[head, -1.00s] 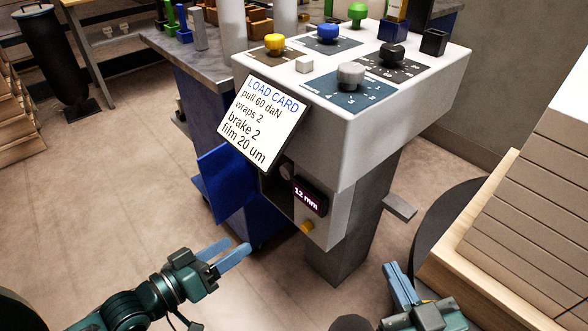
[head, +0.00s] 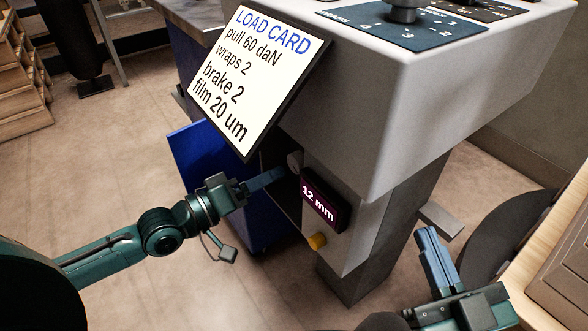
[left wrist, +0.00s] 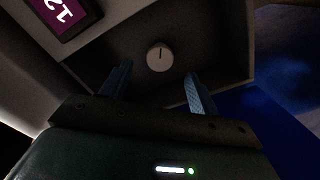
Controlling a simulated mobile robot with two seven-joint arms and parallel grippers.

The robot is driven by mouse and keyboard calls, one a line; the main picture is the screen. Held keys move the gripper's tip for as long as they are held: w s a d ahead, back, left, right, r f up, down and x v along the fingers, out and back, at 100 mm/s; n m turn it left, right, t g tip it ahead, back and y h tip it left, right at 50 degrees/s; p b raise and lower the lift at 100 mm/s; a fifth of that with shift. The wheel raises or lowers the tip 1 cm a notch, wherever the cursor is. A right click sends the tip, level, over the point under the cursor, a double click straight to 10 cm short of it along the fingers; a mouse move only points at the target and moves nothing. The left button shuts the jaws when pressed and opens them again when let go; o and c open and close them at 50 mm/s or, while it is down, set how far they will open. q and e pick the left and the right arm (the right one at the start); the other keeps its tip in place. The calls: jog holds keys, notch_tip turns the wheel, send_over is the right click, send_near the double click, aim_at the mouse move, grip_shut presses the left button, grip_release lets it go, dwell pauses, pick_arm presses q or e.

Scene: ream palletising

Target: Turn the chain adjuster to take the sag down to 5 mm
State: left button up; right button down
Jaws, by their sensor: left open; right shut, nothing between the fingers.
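The chain adjuster, a small round grey knob with a dark index line, sits in a dark recess in the left wrist view (left wrist: 159,57). In the head view the knob (head: 294,162) shows at the recess beside the display. The display (head: 320,204) reads 12 mm. My left gripper (head: 280,174) is open and points into the recess. In the left wrist view its fingers (left wrist: 158,88) stand either side of the knob's line, short of the knob and apart from it. My right gripper (head: 434,258) is shut and empty at the lower right.
A load card (head: 252,82) hangs above the recess. A blue open door (head: 213,183) stands left of it. A yellow button (head: 317,241) is below the display. A pedal-like grey plate (head: 441,219) juts out right. Pale boards (head: 560,250) lie at the right edge.

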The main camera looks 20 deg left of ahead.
aim_at(293, 166)
pick_arm(q)
jog(key=b+x, duration=0.1)
jog(key=x, duration=0.5)
jog(key=shift+w+d, duration=0.1)
jog(key=shift+w, duration=0.1)
jog(key=shift+w+d, duration=0.1)
jog(key=shift+w, duration=0.1)
pick_arm(e)
jog(key=r+n, duration=0.1)
jog(key=w+r+t+y, duration=0.1)
jog(key=shift+d+r+n+y, duration=0.2)
jog(key=shift+r+n+y, duration=0.1)
jog(key=shift+n, duration=0.1)
pick_arm(q)
jog(key=shift+c, duration=0.5)
jog(key=c, duration=0.9)
jog(key=shift+o, duration=0.2)
pick_arm(e)
jog(key=shift+f, duration=0.15)
